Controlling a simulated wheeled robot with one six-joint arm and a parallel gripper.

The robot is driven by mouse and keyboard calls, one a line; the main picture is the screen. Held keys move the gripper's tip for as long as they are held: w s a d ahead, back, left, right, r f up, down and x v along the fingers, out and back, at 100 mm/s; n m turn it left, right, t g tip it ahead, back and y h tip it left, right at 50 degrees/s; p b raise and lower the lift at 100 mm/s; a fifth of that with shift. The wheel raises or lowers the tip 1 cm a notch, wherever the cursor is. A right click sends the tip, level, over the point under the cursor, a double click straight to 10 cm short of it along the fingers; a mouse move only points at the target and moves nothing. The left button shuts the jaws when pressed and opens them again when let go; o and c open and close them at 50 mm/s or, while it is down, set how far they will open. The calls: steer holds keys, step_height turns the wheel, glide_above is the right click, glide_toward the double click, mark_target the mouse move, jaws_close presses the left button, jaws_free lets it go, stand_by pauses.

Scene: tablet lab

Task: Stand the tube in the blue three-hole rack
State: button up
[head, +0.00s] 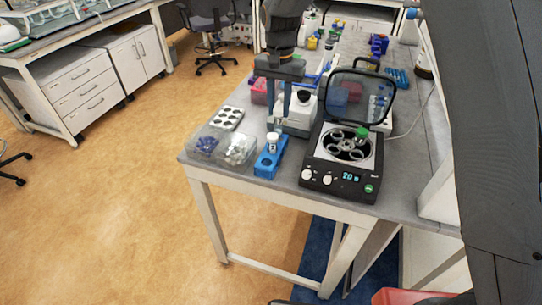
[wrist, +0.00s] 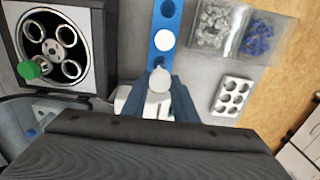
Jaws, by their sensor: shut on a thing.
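The blue three-hole rack (head: 266,165) stands near the front edge of the bench. In the wrist view the rack (wrist: 165,23) runs up from the fingertips. A white-capped tube (wrist: 164,40) stands in its middle hole; its cap also shows in the head view (head: 272,136). The hole at the top of the wrist view looks empty. My gripper (head: 279,117) points down over the rack's far end. In the wrist view my gripper (wrist: 160,88) is shut on a white-capped tube (wrist: 160,78) beside the rack's near hole, partly covering it. Its lower end is hidden, so I cannot tell whether it is inside.
An open centrifuge (head: 340,165) with a green-capped tube (head: 362,133) stands right of the rack. Clear bins of blue and white caps (head: 222,143) and a white multi-hole block (head: 227,118) are on the left. A white device (head: 299,115) stands close behind my gripper.

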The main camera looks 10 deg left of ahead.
mark_target(278, 119)
steer(key=shift+f, duration=0.2)
steer(key=shift+f, duration=0.3)
steer(key=shift+f, duration=0.15)
stand_by(0.5)
steer(key=shift+f+b, duration=0.3)
steer(key=shift+f, duration=0.05)
steer(key=shift+f+b, duration=0.5)
steer(key=shift+f, duration=1.15)
stand_by(0.4)
steer(key=o, duration=0.9)
steer(key=shift+r, duration=0.1)
